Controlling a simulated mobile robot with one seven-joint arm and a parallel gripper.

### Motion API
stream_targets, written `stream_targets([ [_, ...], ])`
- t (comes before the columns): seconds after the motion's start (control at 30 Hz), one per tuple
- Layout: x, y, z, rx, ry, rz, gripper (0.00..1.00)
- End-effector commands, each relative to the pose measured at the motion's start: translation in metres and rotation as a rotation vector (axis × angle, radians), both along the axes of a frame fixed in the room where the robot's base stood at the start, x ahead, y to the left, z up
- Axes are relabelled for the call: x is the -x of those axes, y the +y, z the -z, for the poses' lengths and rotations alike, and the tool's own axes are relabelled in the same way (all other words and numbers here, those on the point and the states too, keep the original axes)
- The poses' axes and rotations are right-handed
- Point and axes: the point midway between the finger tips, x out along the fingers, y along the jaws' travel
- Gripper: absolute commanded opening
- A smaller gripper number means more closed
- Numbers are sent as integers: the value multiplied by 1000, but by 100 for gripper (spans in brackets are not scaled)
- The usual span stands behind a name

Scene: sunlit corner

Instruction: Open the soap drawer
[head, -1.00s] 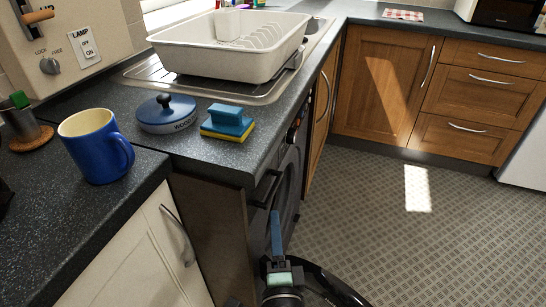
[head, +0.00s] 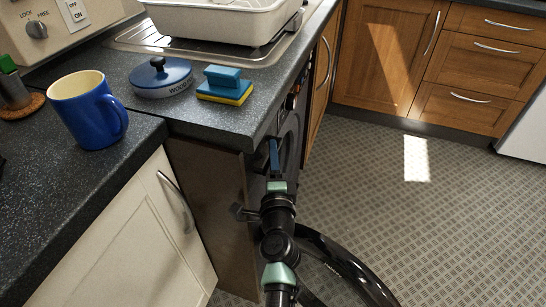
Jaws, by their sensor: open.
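The dark washing machine (head: 291,133) stands under the worktop, its front seen at a steep angle, with knobs near the top and a round door below. The soap drawer is at the near upper end of that front; my gripper and the worktop edge largely hide it. My gripper (head: 273,157) is open, with a blue finger reaching up at the machine's near upper corner, just below the worktop edge. I cannot tell whether a finger touches the drawer.
The worktop (head: 225,122) overhangs close above my gripper. On it are a blue mug (head: 85,115), a lidded pot (head: 160,80), a sponge stack (head: 226,86) and a dish rack (head: 225,20). A white cupboard (head: 130,240) is left. The patterned floor (head: 400,210) is clear right.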

Motion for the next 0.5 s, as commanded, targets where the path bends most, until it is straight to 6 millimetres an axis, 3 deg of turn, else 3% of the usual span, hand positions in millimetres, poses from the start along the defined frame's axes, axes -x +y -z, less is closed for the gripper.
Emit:
stream_targets([
  [0.4, -7, 0, 0, 0, 0, 0, 50],
  [0.5, -7, 0, 0, 0, 0, 0, 32],
])
